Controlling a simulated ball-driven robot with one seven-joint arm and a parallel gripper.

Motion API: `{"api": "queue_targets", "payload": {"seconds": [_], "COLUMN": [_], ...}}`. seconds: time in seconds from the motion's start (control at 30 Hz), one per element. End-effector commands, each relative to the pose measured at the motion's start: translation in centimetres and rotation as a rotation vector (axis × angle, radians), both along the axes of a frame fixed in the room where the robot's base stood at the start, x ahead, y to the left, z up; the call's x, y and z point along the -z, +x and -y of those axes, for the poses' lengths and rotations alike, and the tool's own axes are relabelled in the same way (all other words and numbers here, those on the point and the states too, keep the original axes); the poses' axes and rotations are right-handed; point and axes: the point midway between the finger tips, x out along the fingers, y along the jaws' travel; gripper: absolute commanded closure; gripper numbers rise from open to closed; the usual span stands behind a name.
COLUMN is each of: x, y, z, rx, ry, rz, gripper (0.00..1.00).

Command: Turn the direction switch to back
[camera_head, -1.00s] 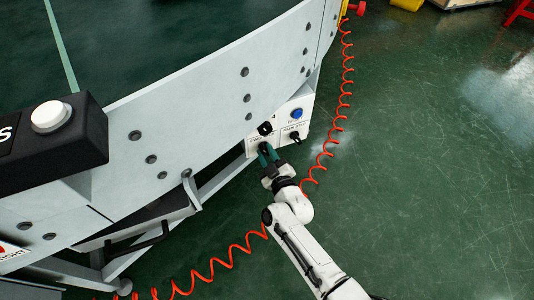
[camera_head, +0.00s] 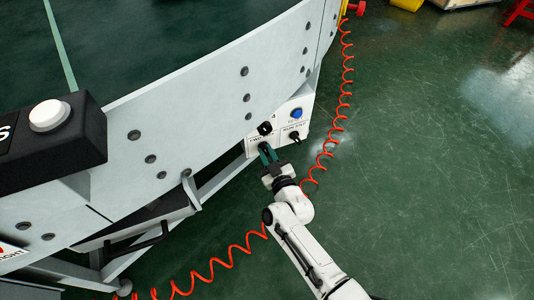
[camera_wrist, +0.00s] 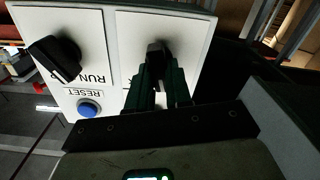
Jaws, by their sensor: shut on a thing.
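A white control panel (camera_head: 281,142) is fixed to the side of the curved conveyor. In the wrist view my gripper's dark green fingers (camera_wrist: 158,78) are shut on this black direction switch (camera_wrist: 156,50), one on each side. The fingers hide part of the switch, so its exact setting is unclear.
Beside it are another black knob (camera_head: 294,136), labelled "RUN" in the wrist view, a blue reset button (camera_head: 296,113) and an upper black knob (camera_head: 264,128). A red coiled hose (camera_head: 322,160) lies behind my arm. Open green floor (camera_head: 430,190) is to the right.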

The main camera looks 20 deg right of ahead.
Motion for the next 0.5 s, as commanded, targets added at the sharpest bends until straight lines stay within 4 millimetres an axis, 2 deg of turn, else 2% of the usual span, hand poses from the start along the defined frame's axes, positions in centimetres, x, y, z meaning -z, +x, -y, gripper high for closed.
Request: {"api": "queue_targets", "payload": {"seconds": [0.5], "x": [0.15], "y": [-0.07], "z": [0.23], "rx": [0.000], "ry": [0.481], "rz": [-0.001], "gripper": [1.00]}}
